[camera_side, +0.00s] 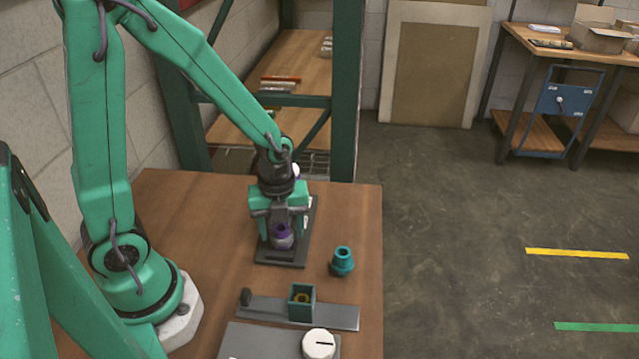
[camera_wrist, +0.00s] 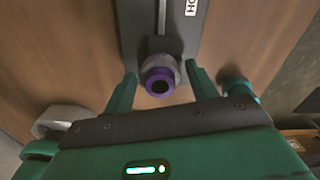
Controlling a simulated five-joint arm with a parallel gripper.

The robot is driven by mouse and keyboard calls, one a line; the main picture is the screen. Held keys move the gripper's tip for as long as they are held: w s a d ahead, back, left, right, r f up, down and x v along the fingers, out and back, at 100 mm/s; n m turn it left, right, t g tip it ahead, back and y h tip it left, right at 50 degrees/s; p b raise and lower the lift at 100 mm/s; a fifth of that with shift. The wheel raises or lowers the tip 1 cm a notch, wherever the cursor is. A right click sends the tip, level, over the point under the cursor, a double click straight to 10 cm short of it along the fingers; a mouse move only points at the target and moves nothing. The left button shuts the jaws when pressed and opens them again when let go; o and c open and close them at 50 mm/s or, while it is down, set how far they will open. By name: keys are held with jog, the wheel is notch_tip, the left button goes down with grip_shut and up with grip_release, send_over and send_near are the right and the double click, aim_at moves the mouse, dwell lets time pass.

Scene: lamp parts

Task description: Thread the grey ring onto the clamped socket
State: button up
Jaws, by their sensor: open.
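The purple clamped socket (camera_side: 281,230) stands upright on a dark grey plate (camera_side: 278,262). The grey ring (camera_side: 282,243) sits around it, just below its purple rim. In the wrist view the purple rim (camera_wrist: 173,76) faces me with a dark hole in its middle, and the grey ring (camera_wrist: 157,59) shows around it. I cannot tell how far down the ring is seated. My gripper (camera_wrist: 161,73) is open, with one finger on either side of the socket and ring and a gap on both sides. In the side view my gripper (camera_side: 281,232) is low over the plate.
A teal stepped part (camera_side: 342,261) stands on the table right of the plate. Nearer the camera are a teal square holder (camera_side: 302,303) on a grey bar and a white round cap (camera_side: 318,344) on a grey plate. The table's right edge is close to the teal part.

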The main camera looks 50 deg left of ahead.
jog(key=shift+n, duration=1.6)
jog(key=shift+c, duration=0.4)
jog(key=c, duration=1)
jog(key=shift+m, duration=0.3)
jog(key=m, duration=0.4)
jog(key=shift+w, duration=0.1)
jog(key=o, duration=0.8)
jog(key=shift+m, duration=0.4)
jog(key=o, duration=0.6)
jog(key=shift+c, duration=0.2)
